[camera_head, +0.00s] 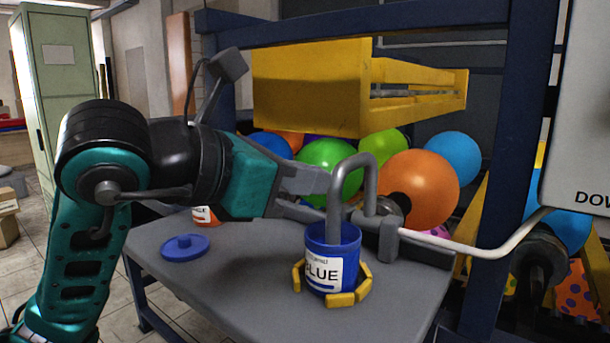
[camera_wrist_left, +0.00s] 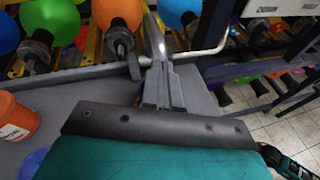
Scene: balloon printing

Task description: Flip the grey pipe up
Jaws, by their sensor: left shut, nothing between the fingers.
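The grey pipe (camera_head: 367,160) is a bent tube with its arch at the top. One end goes down into the open blue can (camera_head: 332,240), labelled "BLUE". Its other side meets a grey bracket (camera_head: 389,238) at the table's back edge. My left gripper (camera_head: 325,207) is shut and empty, beside the pipe on its left; I cannot tell whether it touches it. In the left wrist view the left gripper (camera_wrist_left: 160,65) points towards the pipe's bracket (camera_wrist_left: 133,66), and its fingers hide part of the pipe. My right gripper is not in view.
The can stands inside yellow holders (camera_head: 341,300) on the grey table (camera_head: 230,265). A white tube (camera_head: 480,249) runs right from the bracket. Balloons (camera_head: 420,190) and a yellow rack (camera_head: 310,95) are behind.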

